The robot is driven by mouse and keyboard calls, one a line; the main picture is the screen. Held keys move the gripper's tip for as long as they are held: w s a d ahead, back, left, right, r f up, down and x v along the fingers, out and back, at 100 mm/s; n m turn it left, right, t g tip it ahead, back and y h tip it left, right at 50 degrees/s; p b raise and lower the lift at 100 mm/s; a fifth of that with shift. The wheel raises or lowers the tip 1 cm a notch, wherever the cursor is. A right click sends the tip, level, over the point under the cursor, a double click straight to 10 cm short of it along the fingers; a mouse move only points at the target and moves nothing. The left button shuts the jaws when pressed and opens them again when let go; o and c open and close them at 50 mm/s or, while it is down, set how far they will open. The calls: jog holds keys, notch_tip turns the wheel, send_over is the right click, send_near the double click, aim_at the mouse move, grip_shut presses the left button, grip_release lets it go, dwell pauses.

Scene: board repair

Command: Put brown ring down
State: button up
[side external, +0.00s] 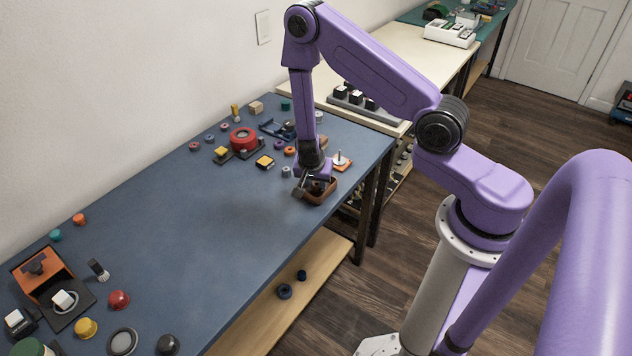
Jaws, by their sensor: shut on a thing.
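My gripper (313,188) is at the far right part of the blue table, pointing down at a small brown tray (327,194). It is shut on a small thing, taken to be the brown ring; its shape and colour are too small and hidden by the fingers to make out. The gripper is low over the tray, and I cannot tell whether the held thing touches it.
A red round part on a dark base (243,139), a yellow block (265,162) and several small rings lie left of and behind the gripper. A grey ring (286,172) is close by. The table's middle (200,230) is clear. Its front right edge is near the brown tray.

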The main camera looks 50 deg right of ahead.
jog(key=shift+f, duration=0.25)
jog(key=o, duration=0.7)
